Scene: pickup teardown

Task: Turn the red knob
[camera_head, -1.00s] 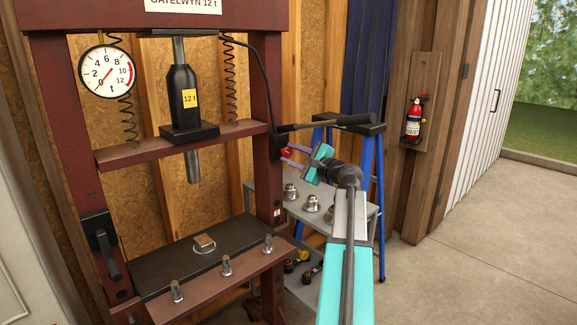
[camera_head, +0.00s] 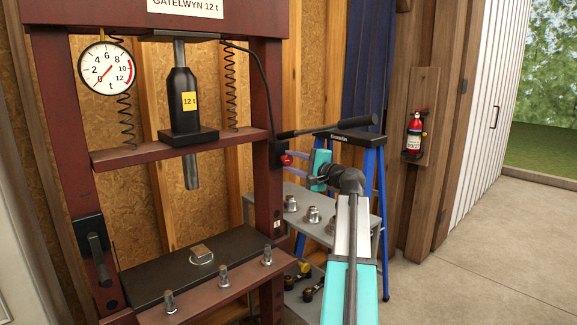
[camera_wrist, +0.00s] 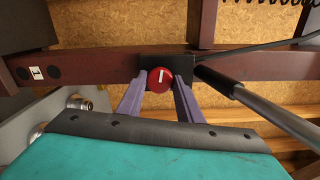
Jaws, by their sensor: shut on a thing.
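The red knob (camera_wrist: 160,79) sits on a black block (camera_wrist: 168,62) on the press's right upright; a white line on it stands roughly upright in the wrist view. In the head view the red knob (camera_head: 286,160) is small and partly covered. My gripper (camera_wrist: 160,82) has its two purple fingers on either side of the knob, shut on it. In the head view my gripper (camera_head: 290,162) reaches the knob from the right.
The press's pump handle (camera_head: 345,125) sticks out to the right, just above my gripper. A blue-legged stool (camera_head: 372,190) and a grey shelf (camera_head: 330,232) with metal parts stand close behind my arm. A fire extinguisher (camera_head: 414,135) hangs at right.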

